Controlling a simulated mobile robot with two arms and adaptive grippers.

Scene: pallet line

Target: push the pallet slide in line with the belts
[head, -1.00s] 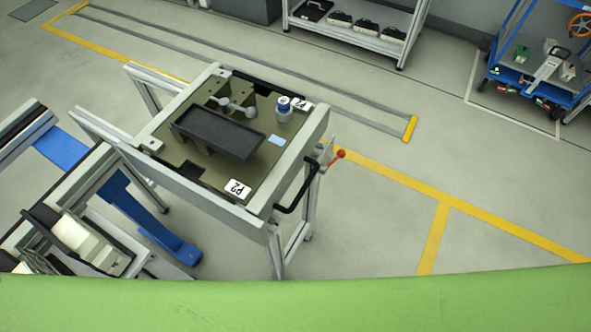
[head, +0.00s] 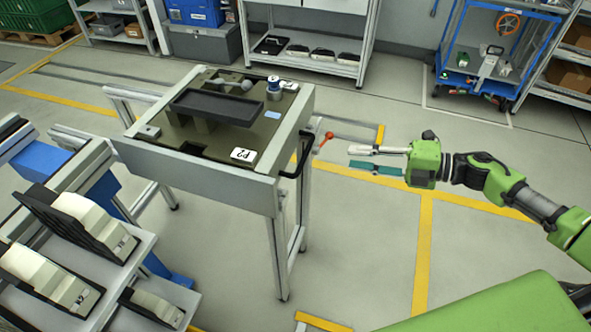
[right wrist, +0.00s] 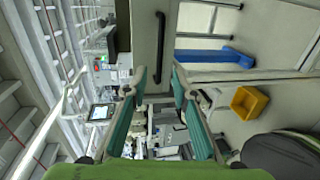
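The pallet slide (head: 205,177) is a grey frame on legs in the middle of the head view. It bears an olive pallet (head: 273,123) with a black tray (head: 217,106) and a P2 label. My left gripper is out of view.
A rack with black and cream parts (head: 65,235) stands at the lower left. A shelf (head: 318,62) and a blue trolley (head: 490,65) stand at the back. The floor right of the slide is clear, with yellow lines (head: 424,240).

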